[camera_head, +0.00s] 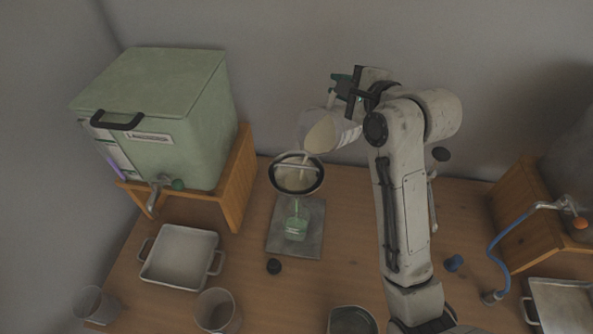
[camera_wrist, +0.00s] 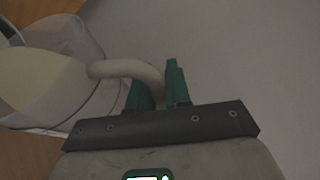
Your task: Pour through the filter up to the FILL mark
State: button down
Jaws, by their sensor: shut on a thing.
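My gripper (camera_wrist: 158,88) is shut on the handle (camera_wrist: 128,68) of a clear jug (camera_head: 329,133). The jug is tilted, its mouth toward the lower left, and holds a pale liquid. In the wrist view the jug (camera_wrist: 50,75) fills the left side. A pale stream runs from its lip into the round filter funnel (camera_head: 297,174), which has a dark rim and a bar across it. Below the funnel a green-tinted glass vessel (camera_head: 296,228) stands on a grey plate (camera_head: 312,243). I cannot make out the FILL mark.
A green box (camera_head: 160,110) with a tap stands on a wooden stand at left. A metal tray (camera_head: 181,256) lies below the tap. Two clear beakers stand at the front left (camera_head: 97,305) and front middle (camera_head: 216,310). A blue hose (camera_head: 492,255) runs at right.

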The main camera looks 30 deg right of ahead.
jog(key=shift+s+a+r+n+b, duration=0.15)
jog(key=shift+a+r+n+b, duration=0.3)
jog(key=shift+r+b, duration=0.25)
dwell(1.9)
